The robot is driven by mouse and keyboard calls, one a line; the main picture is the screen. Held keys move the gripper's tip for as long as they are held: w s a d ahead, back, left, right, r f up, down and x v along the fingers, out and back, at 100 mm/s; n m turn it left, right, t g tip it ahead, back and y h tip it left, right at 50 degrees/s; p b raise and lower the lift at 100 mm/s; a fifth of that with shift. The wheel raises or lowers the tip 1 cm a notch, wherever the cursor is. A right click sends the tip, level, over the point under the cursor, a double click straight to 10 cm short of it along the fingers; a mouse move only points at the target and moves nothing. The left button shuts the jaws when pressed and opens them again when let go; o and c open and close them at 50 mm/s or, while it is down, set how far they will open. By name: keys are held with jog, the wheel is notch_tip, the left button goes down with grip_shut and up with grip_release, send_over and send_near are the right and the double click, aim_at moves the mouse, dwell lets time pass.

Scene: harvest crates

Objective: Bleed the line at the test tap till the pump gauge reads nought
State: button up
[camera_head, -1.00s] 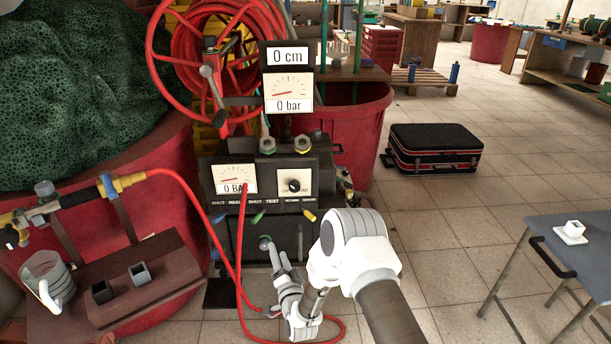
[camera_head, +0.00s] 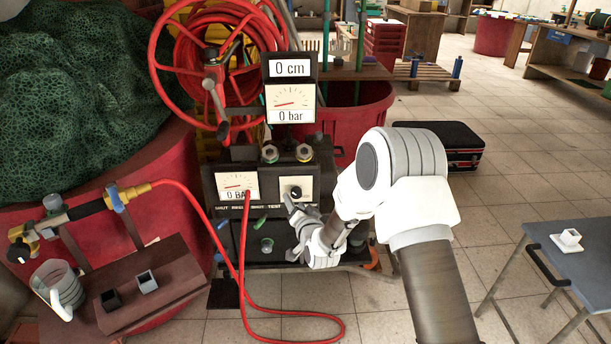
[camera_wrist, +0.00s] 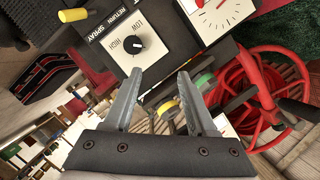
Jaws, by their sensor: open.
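The pump unit's lower gauge (camera_head: 237,187) reads 0 BAR in the head view; part of its dial (camera_wrist: 215,15) shows in the wrist view. A green lever (camera_head: 260,222) sits below the panel near the word TEST. A round green-grey knob or outlet (camera_head: 267,245) is below it. My gripper (camera_head: 290,203) is at the panel's right side, just below the black selector knob (camera_head: 296,193). In the wrist view my gripper (camera_wrist: 160,80) is open with nothing between its fingers, and the selector knob (camera_wrist: 134,45) points between LOW and HIGH.
An upper gauge (camera_head: 290,103) reads 0 bar under a 0 cm sign (camera_head: 290,68). The red hose (camera_head: 290,335) loops down to the floor. A yellow lever (camera_wrist: 75,15) is beside SPRAY and RETURN. A red handwheel (camera_head: 160,65) stands left of the gauges.

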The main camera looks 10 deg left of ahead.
notch_tip(320, 180, up, 7)
jog(key=w+d+p, duration=0.1)
jog(key=d+p, duration=0.1)
jog(key=shift+d+n+g+h, duration=0.3)
jog(key=shift+n+h, duration=0.1)
jog(key=shift+w, duration=0.1)
